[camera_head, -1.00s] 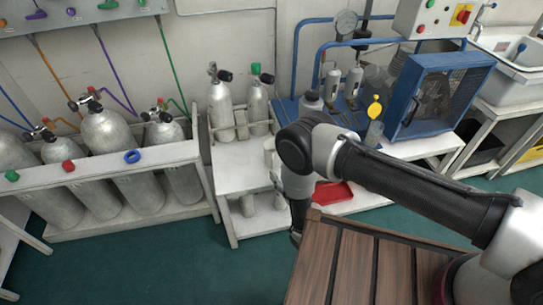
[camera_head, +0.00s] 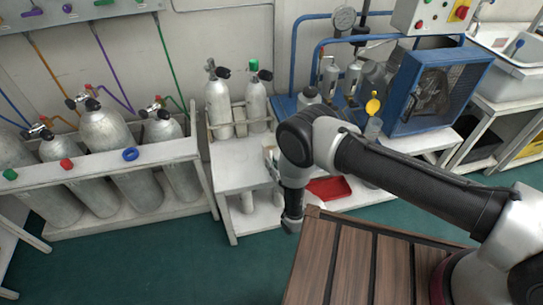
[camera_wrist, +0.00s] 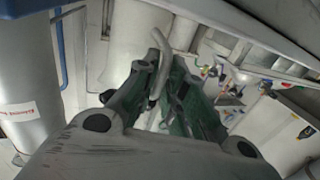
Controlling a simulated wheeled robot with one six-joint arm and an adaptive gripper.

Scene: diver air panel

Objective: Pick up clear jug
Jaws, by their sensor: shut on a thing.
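In the wrist view my gripper (camera_wrist: 165,85) is shut on a pale curved piece (camera_wrist: 157,62) that looks like a handle. It stands up between the green-tinted fingers, and most of what it belongs to is hidden. In the head view my arm hides the gripper in front of the low white bench. I cannot make out the whole of a clear jug there. A see-through grey-blue cylinder (camera_head: 373,128) stands farther right, beside the blue fan housing, apart from my arm; I cannot tell whether it is a jug.
A white bench (camera_head: 238,180) with grey cylinders stands beside my wrist. A rack (camera_head: 130,165) of several tanks is at left. A red tray (camera_head: 328,188) lies behind my arm. A blue fan housing (camera_head: 437,92) stands at right. Green floor (camera_head: 170,265) is open in front.

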